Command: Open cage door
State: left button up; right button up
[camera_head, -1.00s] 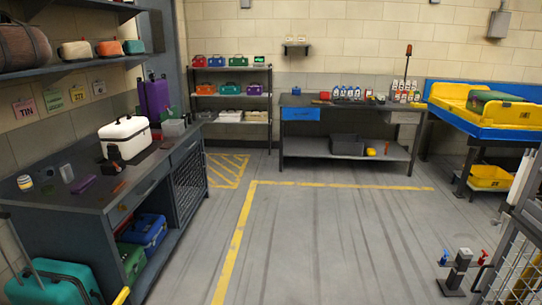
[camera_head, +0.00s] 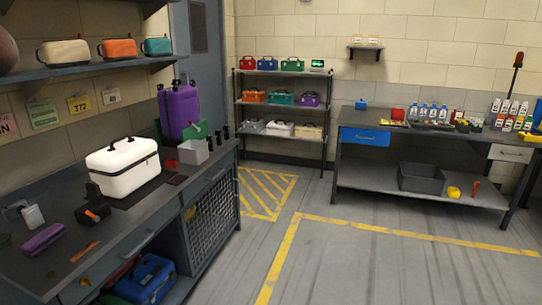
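The cage door (camera_head: 215,217) is a dark mesh panel on the right part of the left workbench's front, below the drawer. It looks closed. Its mesh hides most of what is behind it. Neither of my grippers shows in this view.
The left workbench (camera_head: 135,243) carries a white case (camera_head: 124,173), a purple case (camera_head: 181,110) and small tools. Blue and green boxes sit on its open lower shelf. A shelf rack (camera_head: 284,110) and a second workbench (camera_head: 425,165) stand at the back. The floor (camera_head: 370,270) is clear.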

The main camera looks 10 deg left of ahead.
aim_at(193, 271)
jog(key=i+l+u, duration=0.35)
jog(key=i, duration=0.15)
jog(key=i+l+u, duration=0.75)
jog(key=l, duration=0.4)
jog(key=i+l+u, duration=0.35)
jog(key=i+l, duration=0.2)
jog(key=i, duration=0.3)
jog(key=i+l+u, duration=0.4)
jog(key=i+l, duration=0.35)
